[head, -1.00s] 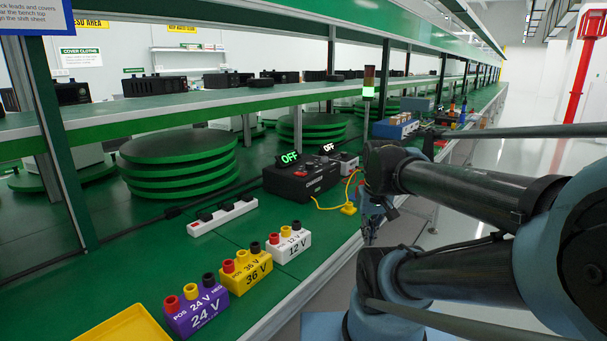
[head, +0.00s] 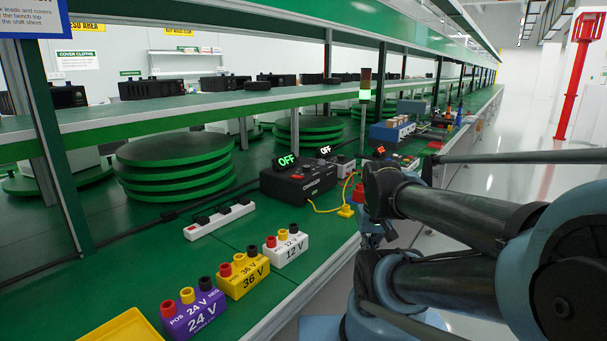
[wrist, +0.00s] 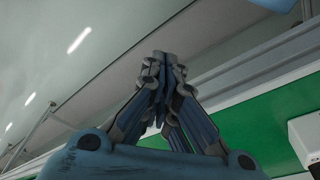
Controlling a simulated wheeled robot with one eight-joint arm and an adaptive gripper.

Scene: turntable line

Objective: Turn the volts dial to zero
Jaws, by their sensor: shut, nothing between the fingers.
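A black power unit (head: 300,186) stands on the green bench at the middle, with a lit green display (head: 287,160) reading OFF. Its front is small and dark, and I cannot make out a volts dial for certain. My gripper (head: 370,238) hangs low in front of the bench edge, to the right of the unit and apart from it. In the wrist view my gripper (wrist: 161,58) is shut with its fingertips together and nothing between them. The white bench edge and green panel lie behind it there.
Terminal blocks marked 24 V (head: 194,315), 36 V (head: 244,278) and 12 V (head: 287,247) line the near bench. A white power strip (head: 220,219), a yellow lead (head: 325,209) and stacked green turntables (head: 175,172) are nearby. The aisle on the right is clear.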

